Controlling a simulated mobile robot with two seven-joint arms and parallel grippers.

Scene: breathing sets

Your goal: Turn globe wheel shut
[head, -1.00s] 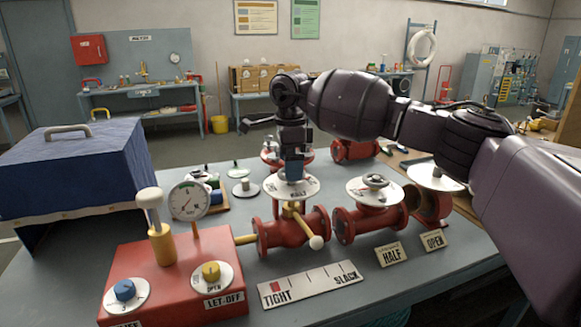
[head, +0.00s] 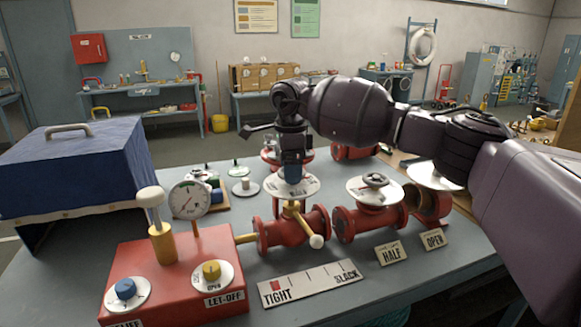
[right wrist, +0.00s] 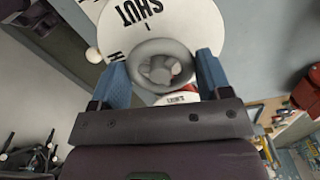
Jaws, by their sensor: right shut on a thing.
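The globe wheel (right wrist: 142,52) is a grey ring above a white round plate (head: 312,186), on a red flanged valve body (head: 284,236). In the right wrist view the plate (right wrist: 185,15) carries the word SHUT. My right gripper (head: 292,180) points straight down over the plate. In the right wrist view its blue pads (right wrist: 163,66) sit at both sides of the wheel, shut on it. In the head view my gripper hides the wheel. My left gripper is not in view.
A second red valve (head: 370,222) stands right of the first. A red pump box (head: 180,265) with gauge (head: 190,199) stands left front. A blue-covered box (head: 75,170) stands left.

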